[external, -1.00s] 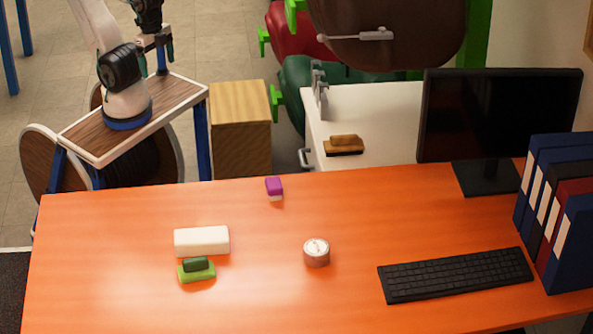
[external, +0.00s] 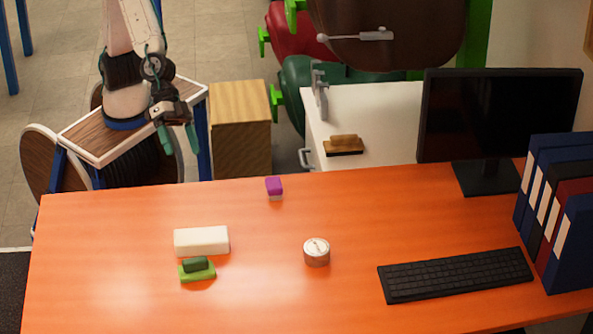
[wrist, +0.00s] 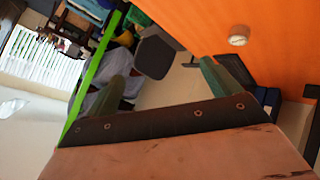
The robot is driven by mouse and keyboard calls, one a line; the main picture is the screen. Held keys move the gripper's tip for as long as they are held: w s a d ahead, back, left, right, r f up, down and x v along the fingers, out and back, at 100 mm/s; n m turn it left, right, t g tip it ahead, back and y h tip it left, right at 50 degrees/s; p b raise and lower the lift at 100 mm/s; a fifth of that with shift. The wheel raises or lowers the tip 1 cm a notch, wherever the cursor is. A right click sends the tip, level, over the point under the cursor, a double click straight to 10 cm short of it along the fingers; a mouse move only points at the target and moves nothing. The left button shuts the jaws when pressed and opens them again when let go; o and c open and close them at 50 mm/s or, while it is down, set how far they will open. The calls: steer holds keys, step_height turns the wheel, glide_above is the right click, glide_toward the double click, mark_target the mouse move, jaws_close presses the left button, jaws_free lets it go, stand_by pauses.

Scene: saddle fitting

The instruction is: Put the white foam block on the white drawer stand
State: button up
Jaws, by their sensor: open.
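The white foam block (external: 201,241) lies on the left part of the orange desk, its long side running left to right. The white drawer stand (external: 385,105) is behind the desk, left of the monitor. My gripper (external: 179,142) is open and empty, fingers pointing down, beyond the desk's back edge and clear of the block. Its spread green fingers also show in the wrist view (wrist: 165,65). I do not make out the foam block in the wrist view.
A green eraser (external: 196,270) lies directly in front of the block. A purple-and-white eraser (external: 275,188) and a round tin (external: 316,252) are on the desk. A brown brush (external: 343,146) occupies the stand's front left, beside a metal clamp (external: 319,92). A wooden box (external: 240,128) stands left.

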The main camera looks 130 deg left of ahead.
steer(key=w+d+f+n+t+y, duration=0.1)
steer(key=w+d+f+n+y, duration=0.2)
steer(key=f, duration=0.4)
steer(key=n+g+y, duration=0.2)
steer(key=n+y, duration=0.1)
steer(key=y, duration=0.6)
glide_toward(195, 235)
steer(key=x, duration=0.4)
steer(key=shift+w, duration=0.35)
steer(key=shift+w+a+f+g, duration=0.1)
steer(key=shift+a+f+g, duration=0.1)
steer(key=shift+a+g, duration=0.1)
steer(key=x, duration=0.7)
steer(key=c, duration=1.1)
steer(key=shift+c, duration=0.2)
